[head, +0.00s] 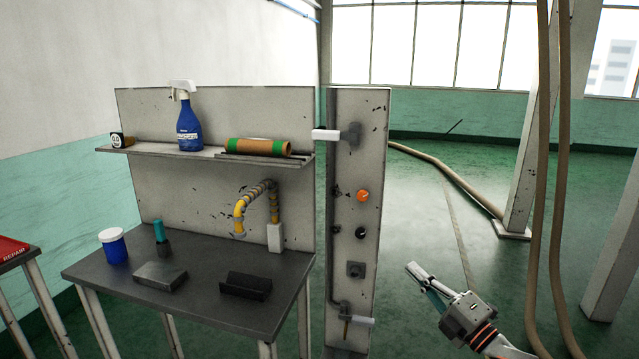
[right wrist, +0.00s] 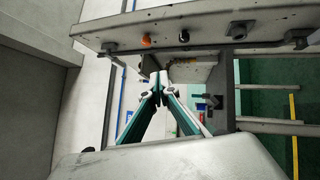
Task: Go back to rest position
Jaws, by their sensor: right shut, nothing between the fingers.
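My right gripper (head: 419,276) is at the lower right of the head view, in front of the green floor and to the right of the control post (head: 357,215). Its fingers are together, with nothing between them. It also shows in the right wrist view (right wrist: 160,82), where its fingertips meet below the post. The gripper is apart from the post and the workbench. My left gripper is in neither view.
The workbench (head: 205,262) at left holds a blue jar (head: 113,247) and dark blocks. Its shelf (head: 180,151) carries a spray bottle (head: 188,128) and an orange-green roll (head: 256,147). Tan hoses (head: 547,150) hang at right. Open floor (head: 430,200) lies behind the gripper.

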